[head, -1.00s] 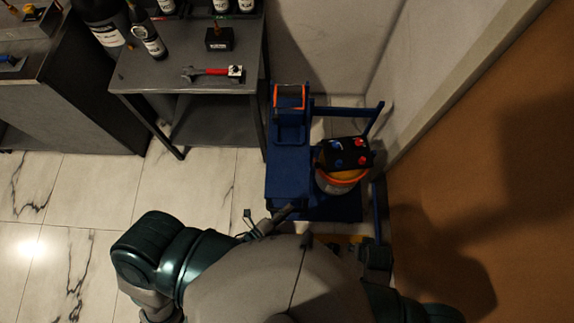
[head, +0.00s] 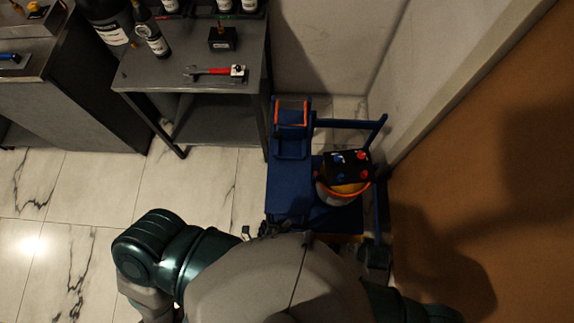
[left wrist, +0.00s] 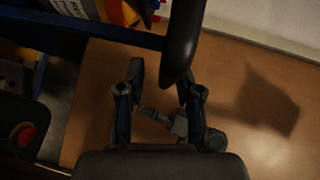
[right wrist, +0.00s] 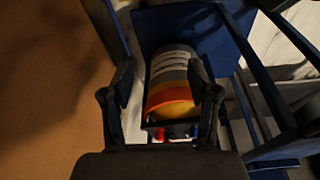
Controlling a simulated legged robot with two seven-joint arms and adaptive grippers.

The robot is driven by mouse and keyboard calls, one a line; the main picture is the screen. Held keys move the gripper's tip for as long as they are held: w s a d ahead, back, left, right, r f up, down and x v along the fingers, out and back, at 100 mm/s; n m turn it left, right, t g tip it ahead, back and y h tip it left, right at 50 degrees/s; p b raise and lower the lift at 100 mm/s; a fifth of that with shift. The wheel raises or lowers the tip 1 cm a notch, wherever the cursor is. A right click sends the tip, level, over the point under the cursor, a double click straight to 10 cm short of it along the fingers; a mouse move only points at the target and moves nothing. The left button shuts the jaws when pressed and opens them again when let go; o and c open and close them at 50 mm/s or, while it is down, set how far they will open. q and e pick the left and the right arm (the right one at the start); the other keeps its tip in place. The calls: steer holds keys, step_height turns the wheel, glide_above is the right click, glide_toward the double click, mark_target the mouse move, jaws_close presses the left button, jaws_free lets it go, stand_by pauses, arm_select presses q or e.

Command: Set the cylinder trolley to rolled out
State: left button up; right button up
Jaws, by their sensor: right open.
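The cylinder trolley (head: 288,188) is a blue frame in front of me, beside the grey table. It bears a grey, orange and yellow cylinder (head: 338,193), which also shows in the right wrist view (right wrist: 170,85). My left gripper (head: 264,232) is at the trolley's near side, partly hidden by my body. In the left wrist view its fingers (left wrist: 163,78) stand apart, with a dark rounded bar (left wrist: 183,42) passing close to the right finger. My right gripper (right wrist: 160,80) is open; the cylinder lies beyond its fingers. I cannot tell whether either gripper touches the trolley.
A black box with red and blue knobs (head: 347,167) is at the cylinder's top. The grey table (head: 190,75) with a red-handled tool (head: 215,72) and bottles stands at left. A brown surface (head: 480,180) borders the right side. Marble floor (head: 75,190) is clear at left.

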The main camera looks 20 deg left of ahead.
arm_select(q)
steer(key=shift+w+r, duration=0.15)
steer(key=v, duration=1.2)
steer(key=shift+a, duration=0.1)
